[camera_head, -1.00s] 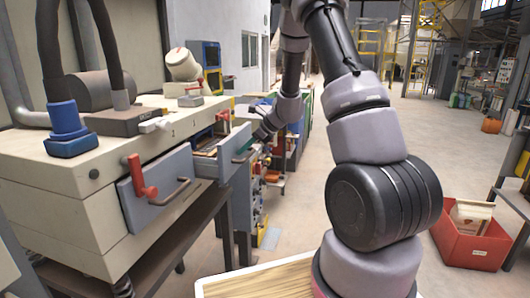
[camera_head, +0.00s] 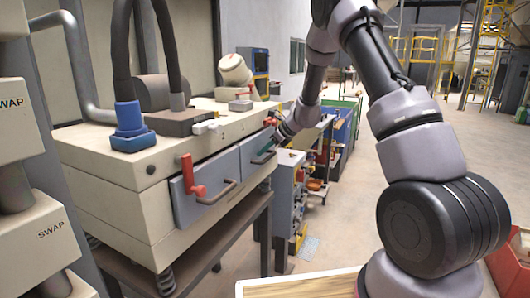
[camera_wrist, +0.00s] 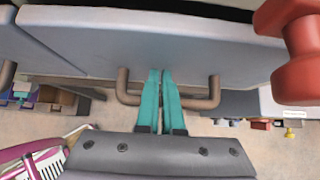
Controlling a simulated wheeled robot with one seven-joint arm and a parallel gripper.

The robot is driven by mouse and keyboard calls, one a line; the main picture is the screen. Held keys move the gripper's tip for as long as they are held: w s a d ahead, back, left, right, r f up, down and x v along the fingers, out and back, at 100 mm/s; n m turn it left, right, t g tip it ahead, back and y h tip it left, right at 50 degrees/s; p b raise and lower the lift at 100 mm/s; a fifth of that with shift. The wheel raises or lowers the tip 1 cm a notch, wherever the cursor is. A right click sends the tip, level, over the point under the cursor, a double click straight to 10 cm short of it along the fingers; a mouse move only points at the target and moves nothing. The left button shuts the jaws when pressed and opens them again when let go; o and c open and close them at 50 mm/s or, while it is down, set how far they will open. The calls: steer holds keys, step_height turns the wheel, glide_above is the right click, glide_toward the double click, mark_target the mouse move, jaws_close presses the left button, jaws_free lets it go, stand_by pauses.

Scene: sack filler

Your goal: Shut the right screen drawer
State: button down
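The right screen drawer (camera_head: 258,150) has a grey-blue front on the cream sifter machine. In the head view it looks about level with the left drawer (camera_head: 212,178); a small gap cannot be ruled out. Its front fills the upper wrist view (camera_wrist: 150,40), with a brown bar handle (camera_wrist: 212,97) below. My gripper (camera_wrist: 162,75) has teal fingers lying side by side, seemingly shut with nothing between them. They cross the middle of the handle, tips at the drawer front; contact cannot be told. In the head view my gripper (camera_head: 266,153) is small and partly hidden.
A red lever (camera_head: 270,122) sits by the right drawer, close to my gripper in the wrist view (camera_wrist: 295,50). Another red lever (camera_head: 190,175) is on the left drawer. A control cabinet (camera_head: 290,195) stands just beyond the machine.

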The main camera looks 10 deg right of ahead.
steer(key=shift+a+r, duration=0.15)
steer(key=shift+a, duration=0.25)
steer(key=s+d+r+n, duration=0.35)
steer(key=s+r, duration=0.25)
steer(key=r, duration=0.3)
steer(key=s+d+r+n, duration=0.2)
steer(key=s+d+r, duration=0.2)
steer(key=s+r, duration=0.4)
steer(key=s+d+r+n+h, duration=0.1)
steer(key=s+d+r+n, duration=0.1)
steer(key=s+n, duration=0.3)
steer(key=s+d+r+n+t+h, duration=0.1)
steer(key=s+r+n, duration=0.3)
steer(key=s, duration=0.8)
steer(key=s+d+r+n+t+h, duration=0.1)
steer(key=s+d+r+n+h, duration=0.2)
steer(key=s+n, duration=0.3)
steer(key=s, duration=0.3)
steer(key=shift+s+d, duration=0.15)
steer(key=shift+s, duration=0.05)
steer(key=shift+r, duration=0.1)
